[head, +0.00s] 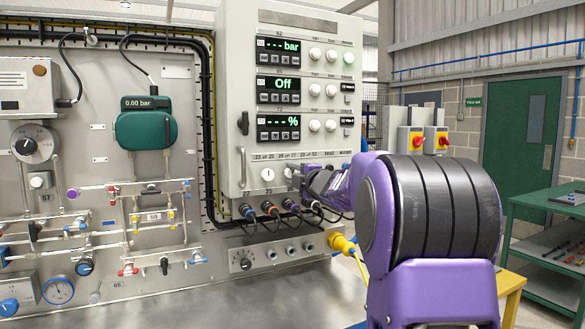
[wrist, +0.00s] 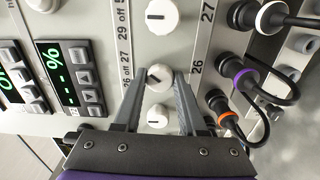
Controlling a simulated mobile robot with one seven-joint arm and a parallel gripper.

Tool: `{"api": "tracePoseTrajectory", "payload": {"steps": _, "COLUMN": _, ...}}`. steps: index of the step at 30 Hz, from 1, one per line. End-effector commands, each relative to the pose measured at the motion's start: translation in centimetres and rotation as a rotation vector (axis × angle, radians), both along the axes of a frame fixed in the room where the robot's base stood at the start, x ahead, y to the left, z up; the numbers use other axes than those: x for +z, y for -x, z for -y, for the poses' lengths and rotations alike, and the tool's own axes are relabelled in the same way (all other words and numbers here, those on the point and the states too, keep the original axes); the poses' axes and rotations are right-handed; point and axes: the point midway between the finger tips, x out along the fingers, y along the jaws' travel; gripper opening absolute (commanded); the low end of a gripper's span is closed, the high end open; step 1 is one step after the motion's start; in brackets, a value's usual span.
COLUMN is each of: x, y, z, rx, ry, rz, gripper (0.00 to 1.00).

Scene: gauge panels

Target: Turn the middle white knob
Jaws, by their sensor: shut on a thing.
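The middle white knob (wrist: 160,77) sits between my fingertips (wrist: 160,74) in the wrist view. My gripper is shut on it, with one finger on each side. Its dark pointer line is slanted. A second white knob (wrist: 162,15) lies above it in that view and a third (wrist: 157,116) lies below, between the fingers' lower parts. Their pointer lines run level there. In the head view my gripper (head: 299,174) is at the panel's lower knob row. The left knob (head: 267,174) shows clear of it; the right one is hidden by my arm.
The grey control box (head: 235,110) carries green displays (head: 278,83) and round buttons above the knobs. Cable plugs (head: 270,208) with black leads stick out just below the row. A yellow connector (head: 341,243) stands lower right. A pipe board (head: 110,200) fills the left.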

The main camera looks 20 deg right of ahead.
Motion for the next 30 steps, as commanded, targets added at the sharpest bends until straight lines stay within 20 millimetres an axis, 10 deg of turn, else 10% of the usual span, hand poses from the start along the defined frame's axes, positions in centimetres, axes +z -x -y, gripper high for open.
{"api": "tracePoseTrajectory", "payload": {"steps": 26, "x": 0.11, "y": -0.02, "z": -0.04, "rx": 0.001, "ry": -0.165, "rz": -0.004, "gripper": 0.0}}
{"api": "tracePoseTrajectory", "payload": {"steps": 27, "x": 0.11, "y": -0.02, "z": -0.04, "rx": 0.001, "ry": -0.165, "rz": -0.004, "gripper": 0.46}}
{"api": "tracePoseTrajectory", "payload": {"steps": 30, "x": 0.09, "y": -0.02, "z": -0.04, "rx": 0.001, "ry": -0.164, "rz": -0.003, "gripper": 0.64}}
